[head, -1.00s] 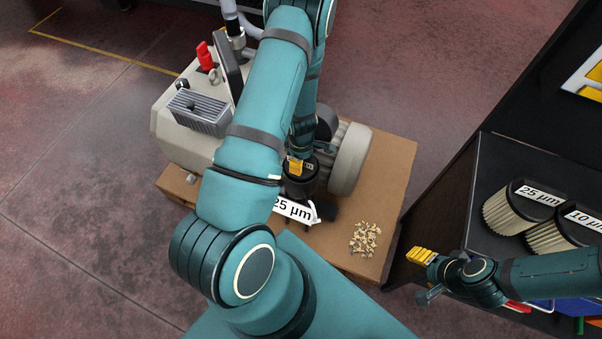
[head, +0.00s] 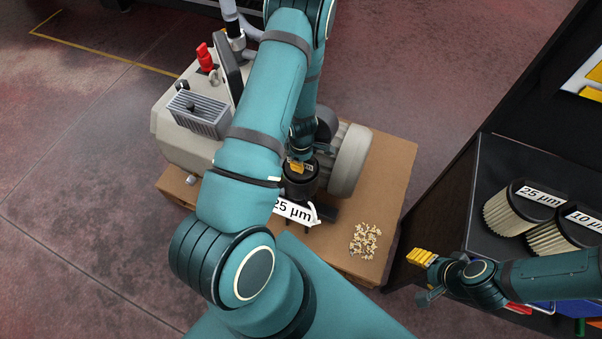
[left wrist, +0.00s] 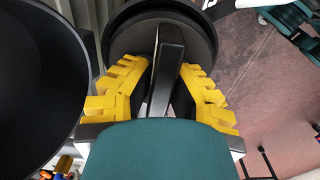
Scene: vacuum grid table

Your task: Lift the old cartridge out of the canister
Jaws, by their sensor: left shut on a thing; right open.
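My left gripper (head: 297,167) is mostly hidden behind its own arm in the head view. In the left wrist view its yellow fingers (left wrist: 160,85) are shut on a black bar handle (left wrist: 167,65), which crosses a round black cap (left wrist: 160,25). I take this to be the old cartridge's top; its lower part is hidden. In the head view a dark cylindrical part (head: 302,183) shows under the fingers, above a white "25 µm" label (head: 297,211). I cannot tell how far it sits in the canister. My right gripper (head: 425,272) is open and empty at the right.
A beige pump (head: 180,135) stands on a brown board (head: 390,190) with a pile of small fasteners (head: 365,241). A wide dark round opening (left wrist: 35,80) fills the wrist view's left.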

